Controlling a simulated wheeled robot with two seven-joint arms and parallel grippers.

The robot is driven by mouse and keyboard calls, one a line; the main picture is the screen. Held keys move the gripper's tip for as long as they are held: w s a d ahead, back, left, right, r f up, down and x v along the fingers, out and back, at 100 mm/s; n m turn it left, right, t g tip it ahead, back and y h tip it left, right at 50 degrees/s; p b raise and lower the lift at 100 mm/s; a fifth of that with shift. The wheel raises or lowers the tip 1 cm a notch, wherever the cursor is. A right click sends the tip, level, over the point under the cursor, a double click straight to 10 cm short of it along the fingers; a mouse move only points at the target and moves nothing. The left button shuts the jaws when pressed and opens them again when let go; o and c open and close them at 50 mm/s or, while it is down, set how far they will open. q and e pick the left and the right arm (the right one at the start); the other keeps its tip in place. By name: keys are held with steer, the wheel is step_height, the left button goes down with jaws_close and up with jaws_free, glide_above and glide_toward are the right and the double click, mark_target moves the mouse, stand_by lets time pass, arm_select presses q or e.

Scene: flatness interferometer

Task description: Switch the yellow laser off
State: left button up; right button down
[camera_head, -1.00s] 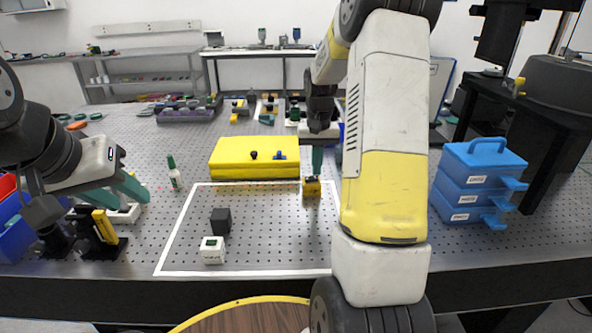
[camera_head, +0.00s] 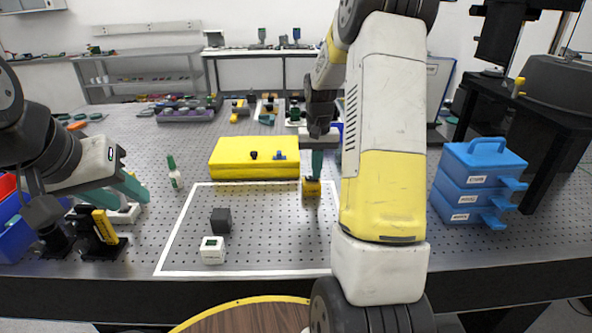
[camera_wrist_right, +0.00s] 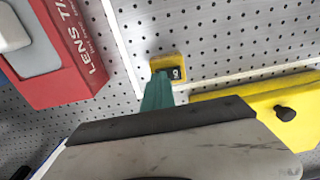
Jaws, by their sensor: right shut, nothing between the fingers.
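The yellow laser (camera_head: 311,194) is a small yellow block on the perforated table, at the right side of the white outlined area. It also shows in the right wrist view (camera_wrist_right: 181,68), with a dark panel and a light mark on its top. My right gripper (camera_head: 317,174) is shut and empty, pointing down with its teal fingertips at the laser's top. In the right wrist view the fingertips (camera_wrist_right: 158,80) overlap the edge of the dark panel; I cannot tell whether they touch it. My left gripper (camera_head: 136,190) is at the left with teal fingers; they look apart.
A yellow case (camera_head: 254,170) lies behind the outlined area. A black cube (camera_head: 221,220) and a white block (camera_head: 212,250) stand inside it. Blue stacked boxes (camera_head: 478,182) stand at the right. A red lens tissue box (camera_wrist_right: 68,50) shows in the right wrist view.

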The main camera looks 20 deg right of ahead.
steer(key=shift+r, duration=3.5)
steer(key=s+a+r+n+t, duration=0.25)
steer(key=s+a+r, duration=0.45)
steer(key=s+r, duration=0.35)
steer(key=s+a+n+t+y, duration=0.1)
steer(key=s+a, duration=0.5)
steer(key=s, duration=0.8)
steer(key=t+y, duration=0.1)
steer(key=t, duration=0.1)
steer(key=shift+s+a+r+t, duration=0.15)
steer(key=shift+s+a+t, duration=0.05)
steer(key=shift+a+t, duration=0.15)
